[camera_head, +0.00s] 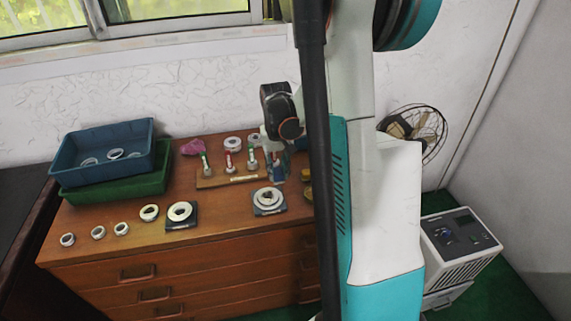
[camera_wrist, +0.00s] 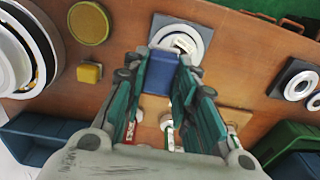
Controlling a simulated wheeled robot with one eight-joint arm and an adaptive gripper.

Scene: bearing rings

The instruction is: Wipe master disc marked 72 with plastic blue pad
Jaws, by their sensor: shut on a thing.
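My gripper (camera_wrist: 160,90) has its teal fingers shut on a blue pad (camera_wrist: 158,72). In the head view the pad (camera_head: 277,173) is just behind a pale ringed disc (camera_head: 268,194) on a dark square mat. This disc also shows in the wrist view (camera_wrist: 189,29), just beyond the pad, which covers part of its mat. I cannot tell whether pad and disc touch. A second disc (camera_head: 181,211) on a dark mat lies to the left, and it also shows in the wrist view (camera_wrist: 299,85). I cannot read a number on either disc.
Loose rings (camera_head: 98,232) lie along the left front of the wooden cabinet (camera_head: 225,225). A blue bin (camera_head: 102,149) sits on a green bin (camera_head: 115,187). A wooden stand (camera_head: 211,182) holds coloured-handled tools behind the discs. A yellow block (camera_wrist: 90,72) lies near the gripper.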

